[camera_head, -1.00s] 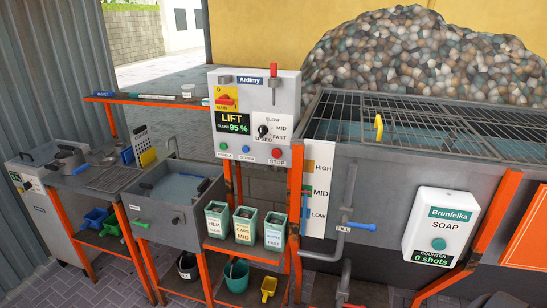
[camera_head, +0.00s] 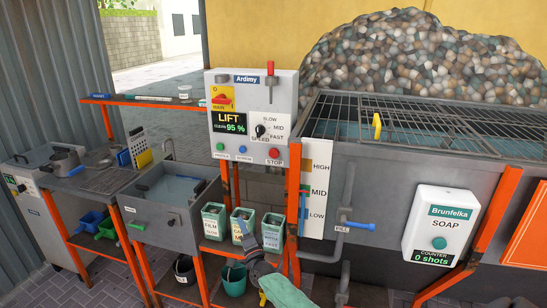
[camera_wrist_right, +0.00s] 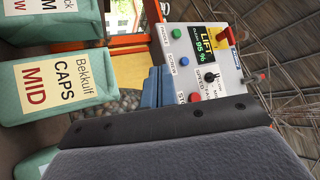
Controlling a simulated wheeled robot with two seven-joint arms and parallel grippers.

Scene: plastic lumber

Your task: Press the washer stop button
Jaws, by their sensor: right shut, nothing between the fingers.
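The red stop button (camera_head: 274,153) sits at the lower right of the white Ardimy control panel (camera_head: 285,105), above the label STOP. In the right wrist view the button (camera_wrist_right: 195,97) shows on the tilted panel, just beyond the fingers. My right gripper (camera_head: 241,229) is shut and empty. In the head view it is below the panel, in front of the labelled bins and apart from the button. Its fingers (camera_wrist_right: 158,86) also show in the right wrist view. The panel display reads LIFT and 95 %. My left gripper is not in view.
Green (camera_head: 220,147) and blue (camera_head: 242,150) buttons sit left of the stop button, with a speed knob (camera_head: 260,131) above. Labelled bins (camera_head: 213,221) stand below the panel. An orange post (camera_head: 293,200) and a blue-handled fill valve (camera_head: 358,225) are to the right.

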